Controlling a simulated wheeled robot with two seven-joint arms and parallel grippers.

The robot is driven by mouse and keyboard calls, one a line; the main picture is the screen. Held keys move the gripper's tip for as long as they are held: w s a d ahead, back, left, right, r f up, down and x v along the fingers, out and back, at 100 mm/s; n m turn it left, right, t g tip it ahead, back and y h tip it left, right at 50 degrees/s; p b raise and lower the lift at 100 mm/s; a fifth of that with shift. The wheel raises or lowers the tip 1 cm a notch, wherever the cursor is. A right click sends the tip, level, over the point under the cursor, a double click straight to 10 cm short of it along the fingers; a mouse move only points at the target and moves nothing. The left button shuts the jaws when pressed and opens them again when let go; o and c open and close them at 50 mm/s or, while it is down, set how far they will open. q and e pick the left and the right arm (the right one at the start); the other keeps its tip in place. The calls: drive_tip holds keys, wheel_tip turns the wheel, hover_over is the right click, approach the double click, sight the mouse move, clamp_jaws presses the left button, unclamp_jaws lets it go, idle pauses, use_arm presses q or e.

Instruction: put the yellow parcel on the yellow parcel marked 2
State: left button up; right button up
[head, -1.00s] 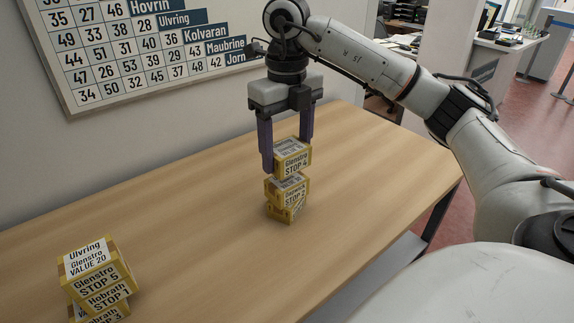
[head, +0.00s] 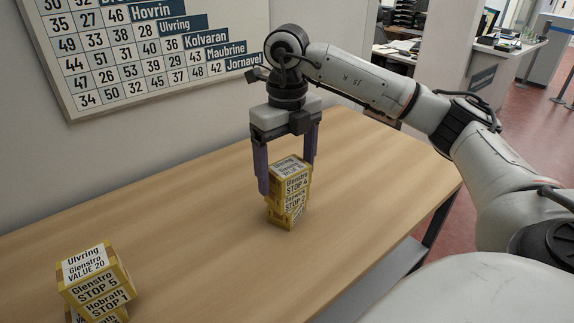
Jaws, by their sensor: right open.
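The yellow parcel marked STOP 4 (head: 294,184) sits on top of the yellow parcel marked STOP 2 (head: 295,204), roughly lined up with it and apparently touching. My right gripper (head: 286,178) is open, pointing down, with one finger on either side of the STOP 4 parcel. The parcel's left side is partly hidden by the near finger. Another yellow parcel (head: 287,222) shows low under the STOP 2 parcel; its marking is hard to read. My left gripper is not in view.
A second stack of yellow parcels stands at the front left, with STOP 5 (head: 97,287) above STOP 1 (head: 105,304). The wooden counter (head: 190,225) is clear between the stacks. A number board (head: 140,50) hangs on the wall behind.

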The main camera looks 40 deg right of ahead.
sight(287, 167)
wheel_tip(287, 167, up, 12)
drive_tip(key=p, duration=0.4)
drive_tip(key=shift+r, duration=0.15)
